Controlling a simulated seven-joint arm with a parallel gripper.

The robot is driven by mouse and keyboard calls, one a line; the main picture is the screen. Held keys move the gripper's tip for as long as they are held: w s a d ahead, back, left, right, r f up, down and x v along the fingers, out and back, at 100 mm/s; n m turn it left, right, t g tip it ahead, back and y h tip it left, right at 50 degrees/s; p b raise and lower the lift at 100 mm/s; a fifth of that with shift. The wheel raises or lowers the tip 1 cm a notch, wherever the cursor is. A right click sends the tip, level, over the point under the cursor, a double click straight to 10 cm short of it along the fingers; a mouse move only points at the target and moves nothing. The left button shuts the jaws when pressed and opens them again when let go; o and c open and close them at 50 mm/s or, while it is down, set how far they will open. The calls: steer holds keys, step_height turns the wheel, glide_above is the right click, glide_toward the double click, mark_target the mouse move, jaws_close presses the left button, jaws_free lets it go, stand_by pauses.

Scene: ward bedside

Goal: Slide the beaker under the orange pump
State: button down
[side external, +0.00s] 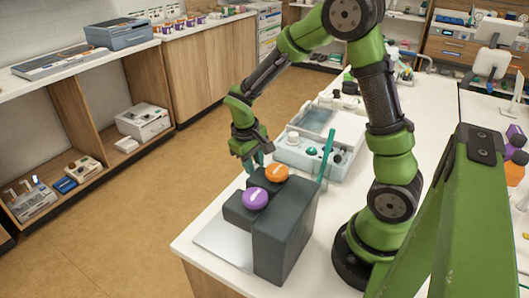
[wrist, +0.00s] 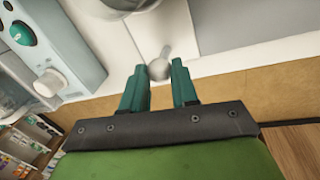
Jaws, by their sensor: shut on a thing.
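The orange pump (side external: 276,172) sits on top of a dark grey stand (side external: 285,232), beside the purple pump (side external: 256,198). My gripper (side external: 256,162) is low over the counter, just behind and left of the orange pump in the side view. In the wrist view its teal fingers (wrist: 159,72) are closed around a small pale, rounded thing, which appears to be the beaker (wrist: 159,67). The beaker is hidden in the side view, behind the stand and fingers. I cannot tell its fill or whether it touches the counter.
A pale plate (side external: 222,243) lies at the foot of the stand. A light device with knobs (side external: 305,153) stands close behind my gripper; it also shows in the wrist view (wrist: 62,45). A teal upright rod (side external: 327,157) rises near the stand. The counter's edge (wrist: 230,68) is close.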

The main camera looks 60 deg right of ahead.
steer(key=a, duration=1.1)
steer(key=c, duration=0.9)
jaws_free()
steer(key=shift+o, duration=0.2)
steer(key=shift+r, duration=0.1)
steer(key=a+r, duration=0.3)
steer(key=r, duration=1.3)
steer(key=shift+w+r, duration=0.2)
steer(key=shift+w, duration=0.1)
